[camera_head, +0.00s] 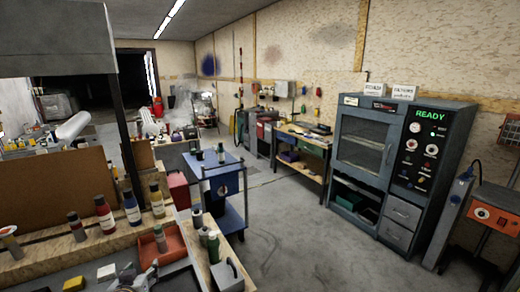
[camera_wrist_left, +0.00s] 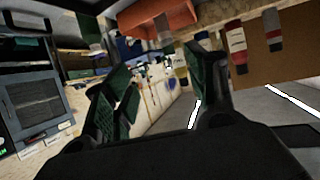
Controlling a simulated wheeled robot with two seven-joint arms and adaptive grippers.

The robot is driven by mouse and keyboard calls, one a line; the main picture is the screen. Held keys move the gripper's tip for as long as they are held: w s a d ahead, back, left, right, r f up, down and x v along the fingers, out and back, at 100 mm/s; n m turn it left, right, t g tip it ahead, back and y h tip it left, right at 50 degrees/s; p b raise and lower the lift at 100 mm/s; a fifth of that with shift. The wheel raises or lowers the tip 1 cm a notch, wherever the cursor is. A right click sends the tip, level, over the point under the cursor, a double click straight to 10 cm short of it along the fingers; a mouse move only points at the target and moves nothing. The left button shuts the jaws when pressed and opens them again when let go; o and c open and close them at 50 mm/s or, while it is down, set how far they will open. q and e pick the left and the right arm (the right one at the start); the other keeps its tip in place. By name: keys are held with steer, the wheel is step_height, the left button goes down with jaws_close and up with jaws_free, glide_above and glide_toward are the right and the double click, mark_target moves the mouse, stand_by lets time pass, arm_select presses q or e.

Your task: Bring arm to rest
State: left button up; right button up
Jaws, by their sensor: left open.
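My left gripper (camera_head: 143,279) shows at the bottom edge of the head view, low over the near workbench, with most of its arm out of frame. In the left wrist view its two fingers (camera_wrist_left: 160,90) stand apart with nothing between them. The wrist picture is turned over, with the bench things along its top. An orange-red tray (camera_head: 170,243) lies on the bench just beyond the gripper; it also shows in the left wrist view (camera_wrist_left: 155,17). My right gripper is not in view.
Several bottles, among them a red one (camera_head: 104,215) and a dark blue one (camera_head: 132,208), stand along the bench ledge. A white block (camera_head: 106,272) and a yellow block (camera_head: 74,284) lie left of the gripper. A blue cart (camera_head: 222,165) stands beyond. The floor (camera_head: 290,225) right of it is clear.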

arm_select(q)
steer(key=s+d+f+m+g+h, duration=0.2)
steer(key=s+d+f+g, duration=0.4)
steer(key=s, duration=0.5)
steer(key=s+d+f+m+g+h, duration=0.1)
steer(key=s+d+f+m+g, duration=0.2)
steer(key=s+d+f, duration=0.6)
steer(key=s+a+f+g+b, duration=0.1)
steer(key=s+f+b, duration=0.15)
steer(key=f, duration=1.45)
steer(key=s+a+f+b, duration=0.1)
steer(key=a+f+b, duration=0.15)
steer(key=f, duration=1.45)
steer(key=s+a+f+b, duration=0.2)
steer(key=s+f, duration=0.8)
steer(key=f, duration=0.2)
steer(key=s+a+f+g+b, duration=0.1)
steer(key=s+a+f+b, duration=0.2)
steer(key=s+f, duration=0.8)
steer(key=shift+a+f, duration=0.25)
steer(key=shift+f, duration=0.9)
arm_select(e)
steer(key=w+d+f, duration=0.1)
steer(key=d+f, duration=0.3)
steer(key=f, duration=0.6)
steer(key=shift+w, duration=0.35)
arm_select(q)
steer(key=shift+s, duration=0.1)
